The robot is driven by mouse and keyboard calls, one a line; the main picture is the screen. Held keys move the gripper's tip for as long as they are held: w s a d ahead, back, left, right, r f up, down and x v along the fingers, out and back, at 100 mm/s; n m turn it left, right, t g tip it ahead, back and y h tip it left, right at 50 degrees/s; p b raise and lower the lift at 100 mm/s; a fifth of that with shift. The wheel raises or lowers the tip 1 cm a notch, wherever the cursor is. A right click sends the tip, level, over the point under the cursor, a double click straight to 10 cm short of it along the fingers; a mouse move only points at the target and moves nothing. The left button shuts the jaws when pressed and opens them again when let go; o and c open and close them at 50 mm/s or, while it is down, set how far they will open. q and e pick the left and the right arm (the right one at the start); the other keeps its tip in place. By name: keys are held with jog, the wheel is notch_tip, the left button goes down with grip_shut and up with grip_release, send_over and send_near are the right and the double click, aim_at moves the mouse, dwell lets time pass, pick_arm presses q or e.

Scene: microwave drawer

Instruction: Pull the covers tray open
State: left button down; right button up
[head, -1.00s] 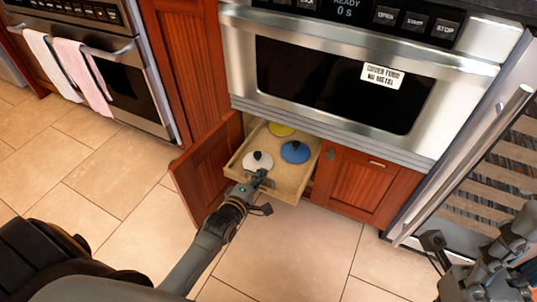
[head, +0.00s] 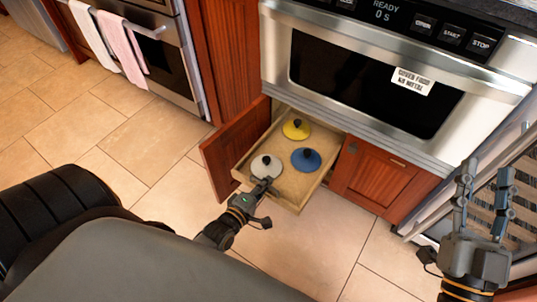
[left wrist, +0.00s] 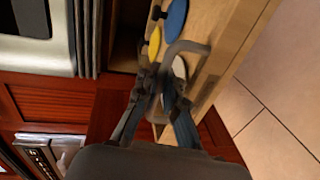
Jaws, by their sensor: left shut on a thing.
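The covers tray (head: 292,190) is a light wooden pull-out drawer in the cabinet below the microwave, and it stands out from the cabinet. It holds a yellow cover (head: 297,129), a blue cover (head: 306,159) and a white cover (head: 267,168), each with a dark knob. My left gripper (head: 262,187) is at the tray's front edge. In the left wrist view its fingers (left wrist: 160,85) are shut on a grey bar handle (left wrist: 190,47) on the tray front. My right gripper (head: 483,195) is raised at the right, its fingers apart and empty.
The left cabinet door (head: 235,150) stands open beside the tray. The right door (head: 374,180) is shut. The microwave (head: 370,75) is above. A fridge with a long handle is behind my right gripper. Tiled floor (head: 310,245) before the tray is free.

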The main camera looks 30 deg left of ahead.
dwell(0.3)
pick_arm(q)
jog(key=c, duration=1.8)
grip_release()
jog(key=shift+o, duration=0.2)
jog(key=s+r, duration=0.2)
jog(key=s, duration=0.9)
jog(key=shift+s+a+r, duration=0.15)
jog(key=shift+s+r, duration=0.05)
jog(key=shift+s, duration=0.2)
